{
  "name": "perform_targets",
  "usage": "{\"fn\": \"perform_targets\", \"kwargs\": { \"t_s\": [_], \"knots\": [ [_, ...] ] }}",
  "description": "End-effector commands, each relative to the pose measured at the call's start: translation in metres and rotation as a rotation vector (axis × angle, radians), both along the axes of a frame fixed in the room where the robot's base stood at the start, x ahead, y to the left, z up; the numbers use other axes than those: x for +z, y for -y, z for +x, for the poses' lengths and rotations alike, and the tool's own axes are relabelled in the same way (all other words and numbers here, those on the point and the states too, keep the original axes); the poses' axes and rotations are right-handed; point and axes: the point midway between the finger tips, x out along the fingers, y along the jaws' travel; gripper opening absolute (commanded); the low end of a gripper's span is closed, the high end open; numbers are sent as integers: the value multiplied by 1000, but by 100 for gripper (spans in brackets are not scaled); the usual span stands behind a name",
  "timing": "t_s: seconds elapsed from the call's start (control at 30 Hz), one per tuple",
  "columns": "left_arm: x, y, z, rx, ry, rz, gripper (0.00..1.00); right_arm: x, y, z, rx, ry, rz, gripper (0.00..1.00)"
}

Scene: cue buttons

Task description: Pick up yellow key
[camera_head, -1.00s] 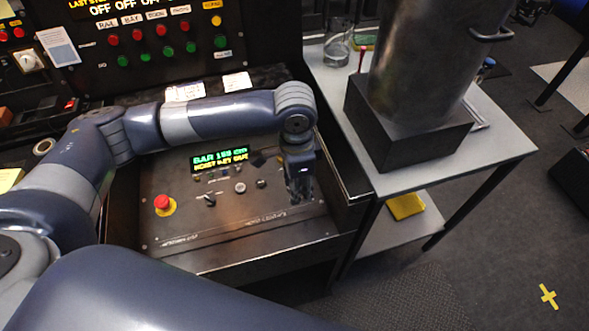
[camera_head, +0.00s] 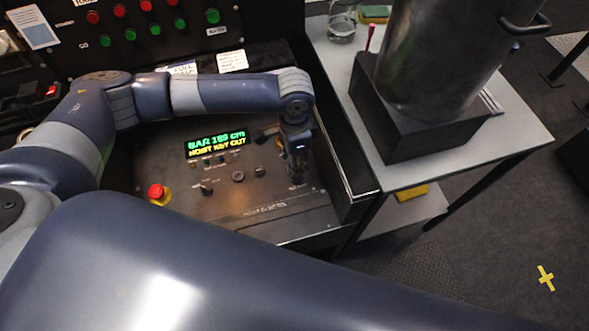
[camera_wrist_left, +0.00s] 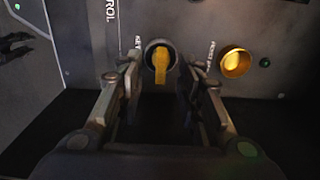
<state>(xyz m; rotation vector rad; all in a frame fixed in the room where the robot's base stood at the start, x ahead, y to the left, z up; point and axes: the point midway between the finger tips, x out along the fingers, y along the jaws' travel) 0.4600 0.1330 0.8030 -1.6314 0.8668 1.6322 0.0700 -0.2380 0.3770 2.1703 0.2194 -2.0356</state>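The yellow key (camera_wrist_left: 160,66) shows in the left wrist view, upright in a round dark socket on the panel, with its bow hanging down. My left gripper (camera_wrist_left: 160,83) is open, one finger on each side of the key, and no contact shows. In the head view my left gripper (camera_head: 297,178) points down over the right part of the sloped console (camera_head: 230,212). The key cannot be made out there. My right gripper is not in view; a large blue arm link of mine fills the bottom of the head view.
A yellow round button (camera_wrist_left: 235,62) sits right of the key. A red button (camera_head: 157,192) is at the console's left. A grey table (camera_head: 512,135) with a metal pot (camera_head: 440,55) on a dark block stands to the right.

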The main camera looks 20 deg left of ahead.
Motion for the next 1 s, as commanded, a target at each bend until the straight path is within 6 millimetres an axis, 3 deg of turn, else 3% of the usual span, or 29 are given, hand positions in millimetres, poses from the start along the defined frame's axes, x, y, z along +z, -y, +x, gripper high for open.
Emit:
{"fn": "perform_targets", "kwargs": {
  "t_s": [0.2, 0.47, 0.5, 0.63, 1.0],
  "knots": [
    [-29, -1, 1, 0, -2, 1, 33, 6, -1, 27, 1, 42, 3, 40],
    [-33, 0, 1, -1, 0, 0, 33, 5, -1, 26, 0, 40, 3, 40],
    [-33, 0, 1, -1, 0, 0, 31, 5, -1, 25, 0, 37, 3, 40],
    [-33, 0, 1, 0, 0, 0, 2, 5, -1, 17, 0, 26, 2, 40],
    [-32, 0, 1, 0, 1, -1, 0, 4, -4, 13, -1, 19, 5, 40]
  ]
}}
